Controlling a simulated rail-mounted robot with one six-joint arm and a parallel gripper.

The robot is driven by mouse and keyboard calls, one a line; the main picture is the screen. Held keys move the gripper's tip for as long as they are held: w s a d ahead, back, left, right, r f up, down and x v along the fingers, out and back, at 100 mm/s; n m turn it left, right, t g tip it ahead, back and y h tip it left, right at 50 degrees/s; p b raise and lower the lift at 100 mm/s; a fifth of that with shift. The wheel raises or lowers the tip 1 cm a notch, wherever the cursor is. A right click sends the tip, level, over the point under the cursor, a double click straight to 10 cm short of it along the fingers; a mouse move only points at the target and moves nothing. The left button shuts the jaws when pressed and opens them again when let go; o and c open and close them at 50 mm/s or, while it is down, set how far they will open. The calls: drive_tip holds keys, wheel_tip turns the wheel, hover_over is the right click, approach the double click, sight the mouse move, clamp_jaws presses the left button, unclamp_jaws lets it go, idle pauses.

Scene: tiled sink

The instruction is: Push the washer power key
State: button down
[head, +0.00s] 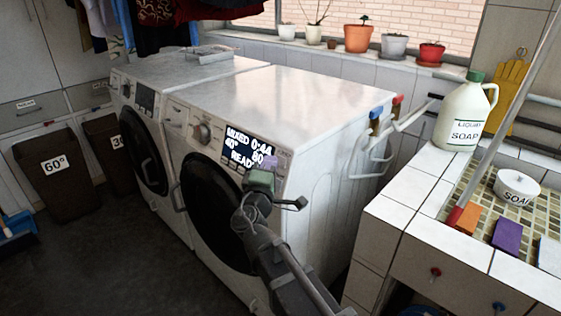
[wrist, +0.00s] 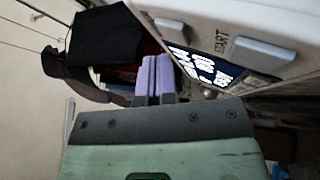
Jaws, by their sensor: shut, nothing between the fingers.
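The front washer (head: 300,110) is white with a dark round door, a knob and a lit display (head: 245,148). The display reads something like "MIXED 40° 0:44" and "READ", partly cut. My gripper (head: 270,162) is at the panel's right part, in front of the display's right end, and hides some of the panel. In the wrist view, its purple fingers (wrist: 153,78) are together and empty. There a grey key (wrist: 265,52) sits beside the word START, and another grey key (wrist: 170,27) sits farther left; its label is not readable. The fingertips appear apart from both keys.
A second washer (head: 150,70) stands at the left. A tiled counter (head: 400,205) with a soap jug (head: 465,115) is at the right. Red and blue taps (head: 385,115) and hoses are behind the front washer. Brown bins (head: 58,175) stand far left.

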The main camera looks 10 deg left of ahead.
drive_tip(key=s+a, duration=0.1)
drive_tip(key=s+a+r+p, duration=0.1)
drive_tip(key=s, duration=0.1)
drive_tip(key=s+r+p, duration=0.1)
drive_tip(key=s, duration=0.1)
drive_tip(key=shift+a, duration=0.4)
